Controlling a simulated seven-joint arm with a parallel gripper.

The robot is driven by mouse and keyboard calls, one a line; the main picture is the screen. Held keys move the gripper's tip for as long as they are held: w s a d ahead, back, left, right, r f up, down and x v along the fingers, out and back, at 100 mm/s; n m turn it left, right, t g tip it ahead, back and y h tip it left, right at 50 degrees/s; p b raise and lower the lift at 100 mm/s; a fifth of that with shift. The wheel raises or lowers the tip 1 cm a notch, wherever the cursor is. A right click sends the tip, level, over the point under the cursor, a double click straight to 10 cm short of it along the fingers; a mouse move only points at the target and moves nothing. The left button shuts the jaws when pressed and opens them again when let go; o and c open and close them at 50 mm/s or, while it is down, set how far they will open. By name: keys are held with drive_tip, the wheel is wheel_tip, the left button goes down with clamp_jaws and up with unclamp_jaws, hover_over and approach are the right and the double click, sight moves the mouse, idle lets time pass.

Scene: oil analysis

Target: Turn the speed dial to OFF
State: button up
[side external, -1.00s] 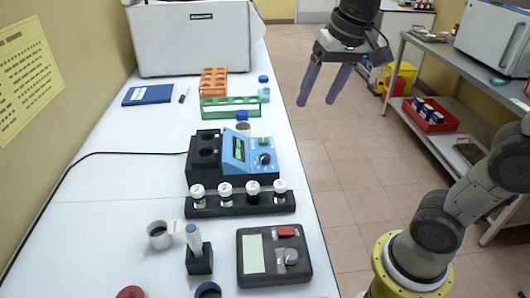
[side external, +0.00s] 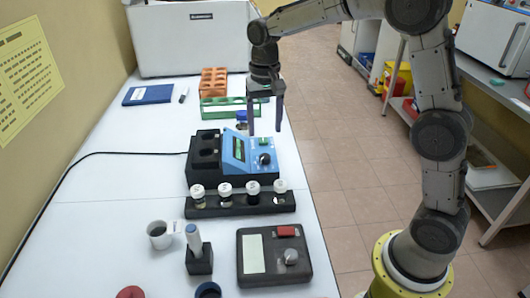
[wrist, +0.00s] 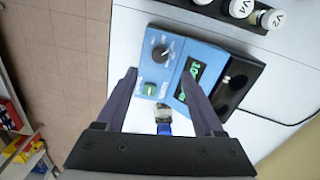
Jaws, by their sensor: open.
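A blue-and-black instrument (side external: 235,147) with a green display stands on the white bench. A black dial (side external: 264,159) sits on its blue panel and shows in the wrist view (wrist: 160,53) with a pale pointer mark; its label is too small to read. My gripper (side external: 265,131) is open and empty, pointing down above the panel's far edge. In the wrist view the dial appears just beyond and between the fingertips, apart from them. A green button (wrist: 149,89) is beside the dial. A second, black device (side external: 262,277) nearer the camera has a grey knob (side external: 290,257).
A black rack (side external: 235,208) of white-capped vials stands just in front of the instrument. A blue-capped bottle (side external: 242,117) and a green rack (side external: 215,107) stand behind it. A cup (side external: 159,235) is at the front left.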

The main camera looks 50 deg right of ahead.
sight(265, 156)
wheel_tip(265, 156, down, 9)
idle(0.3)
clamp_jaws()
idle(0.4)
